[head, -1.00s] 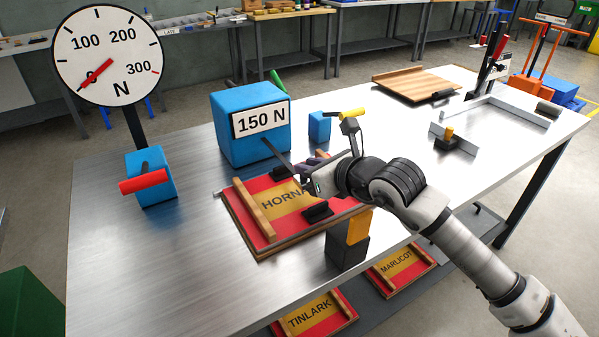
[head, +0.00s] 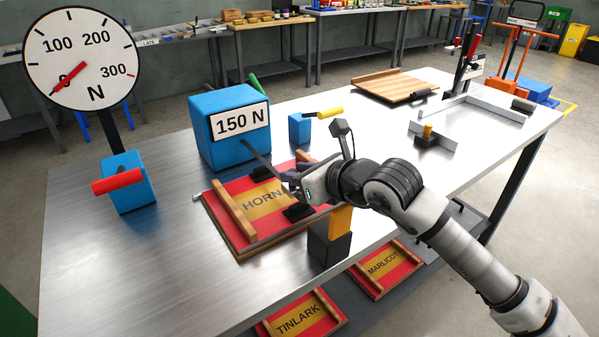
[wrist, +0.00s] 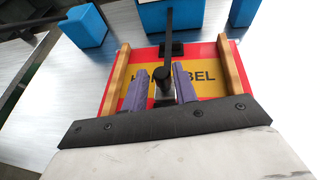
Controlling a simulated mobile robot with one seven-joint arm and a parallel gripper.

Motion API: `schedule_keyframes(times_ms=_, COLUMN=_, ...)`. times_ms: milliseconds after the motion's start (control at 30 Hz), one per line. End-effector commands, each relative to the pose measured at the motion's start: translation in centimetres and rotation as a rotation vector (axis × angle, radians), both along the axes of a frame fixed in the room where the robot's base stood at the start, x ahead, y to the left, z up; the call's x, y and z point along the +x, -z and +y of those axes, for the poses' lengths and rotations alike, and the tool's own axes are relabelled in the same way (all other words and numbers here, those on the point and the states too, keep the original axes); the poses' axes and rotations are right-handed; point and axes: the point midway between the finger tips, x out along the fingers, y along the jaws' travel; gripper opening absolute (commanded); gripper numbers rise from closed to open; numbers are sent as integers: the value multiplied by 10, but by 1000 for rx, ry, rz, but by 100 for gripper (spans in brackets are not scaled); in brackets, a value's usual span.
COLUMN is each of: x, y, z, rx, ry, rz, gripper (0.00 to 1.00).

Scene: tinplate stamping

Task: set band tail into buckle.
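A red board with a yellow label (head: 262,196) lies on the metal table, its lettering partly hidden by my arm. A dark strip (head: 258,157), perhaps the band tail, runs from the blue box marked 150 N (head: 228,128) down toward my gripper (head: 286,178). In the wrist view, the purple fingers of my gripper (wrist: 161,80) are over the label, a small gap apart. The dark strip (wrist: 169,45) comes down between them, with a grey piece beneath. I cannot tell whether they clamp it. A black block (head: 298,212) sits at the board's near edge; I cannot identify the buckle.
A gauge (head: 80,58) stands at the left above a blue block with a red handle (head: 118,187). A small blue block (head: 299,129) with a yellow handle is behind my gripper. A yellow-and-black block (head: 330,243) stands near the front edge. The table's left front is clear.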

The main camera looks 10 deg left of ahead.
Motion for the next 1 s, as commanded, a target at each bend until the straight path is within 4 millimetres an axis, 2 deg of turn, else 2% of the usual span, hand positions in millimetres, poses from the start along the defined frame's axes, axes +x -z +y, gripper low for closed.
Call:
schedule_keyframes(times_ms=167, x=1, y=-2, z=0, rx=0, ry=1, rz=0, gripper=28)
schedule_keyframes(times_ms=333, x=1, y=-23, z=0, rx=-3, ry=0, rz=-4, gripper=28)
schedule_keyframes(times_ms=800, x=1, y=-138, z=0, rx=-2, ry=1, rz=-3, gripper=28)
schedule_keyframes(times_ms=1000, x=0, y=-178, z=1, rx=-1, ry=0, rz=-2, gripper=28)
